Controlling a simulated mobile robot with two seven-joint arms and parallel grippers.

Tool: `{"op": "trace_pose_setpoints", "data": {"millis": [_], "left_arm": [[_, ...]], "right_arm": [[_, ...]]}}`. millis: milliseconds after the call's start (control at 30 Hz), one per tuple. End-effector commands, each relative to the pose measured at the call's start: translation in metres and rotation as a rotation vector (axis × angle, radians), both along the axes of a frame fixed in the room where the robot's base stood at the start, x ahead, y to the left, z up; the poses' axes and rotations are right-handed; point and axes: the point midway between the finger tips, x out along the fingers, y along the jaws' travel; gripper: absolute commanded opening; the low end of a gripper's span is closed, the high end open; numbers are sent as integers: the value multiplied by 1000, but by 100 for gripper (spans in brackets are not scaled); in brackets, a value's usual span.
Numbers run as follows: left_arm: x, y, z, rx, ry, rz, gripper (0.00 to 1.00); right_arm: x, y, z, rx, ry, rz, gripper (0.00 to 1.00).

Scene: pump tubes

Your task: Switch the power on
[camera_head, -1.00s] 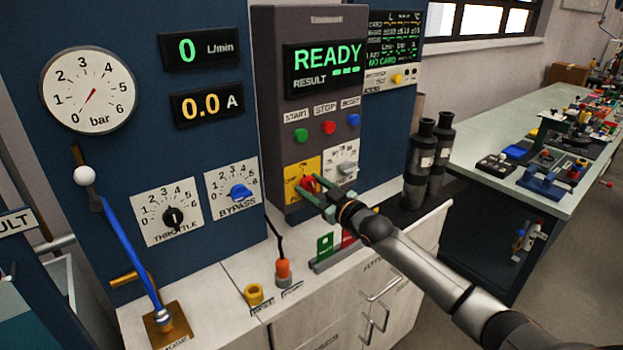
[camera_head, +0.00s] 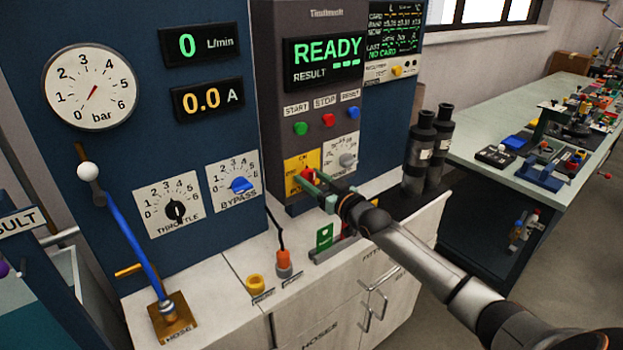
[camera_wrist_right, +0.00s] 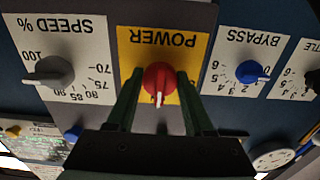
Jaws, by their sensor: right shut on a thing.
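The red power knob (camera_head: 307,173) sits on a yellow plate (camera_head: 291,182) low on the grey control unit; it also shows in the right wrist view (camera_wrist_right: 159,78). My right gripper (camera_head: 311,180) has its green fingers on either side of the knob and is shut on it. In the right wrist view, which is upside down, the knob's white pointer faces away from the POWER lettering, towards the plate's upper side. The display (camera_head: 325,57) above reads READY in green, with dashes beside RESULT. My left gripper is out of view.
Green start (camera_head: 300,128), red stop (camera_head: 328,120) and blue reset (camera_head: 353,119) buttons sit above the knob. The grey speed dial (camera_head: 347,159) is close on its right, the blue bypass knob (camera_head: 241,186) to its left. Two dark cylinders (camera_head: 419,152) stand right of the unit.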

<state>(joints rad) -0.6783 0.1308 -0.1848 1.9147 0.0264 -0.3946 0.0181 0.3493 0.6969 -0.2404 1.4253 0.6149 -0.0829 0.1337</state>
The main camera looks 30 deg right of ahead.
Motion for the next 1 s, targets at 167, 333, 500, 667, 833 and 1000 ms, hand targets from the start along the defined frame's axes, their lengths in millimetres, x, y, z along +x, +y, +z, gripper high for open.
{"op": "trace_pose_setpoints", "data": {"millis": [167,333,500,667,833,1000], "left_arm": [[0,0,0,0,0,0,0],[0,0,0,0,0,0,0],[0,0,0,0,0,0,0],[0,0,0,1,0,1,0],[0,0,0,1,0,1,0],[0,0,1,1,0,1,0]], "right_arm": [[0,0,0,3,1,0,59],[0,0,0,2,0,0,78],[0,0,0,1,0,0,82],[-1,0,0,0,0,0,82],[-12,0,-1,1,3,1,82],[-36,-2,-2,0,3,1,82]]}}
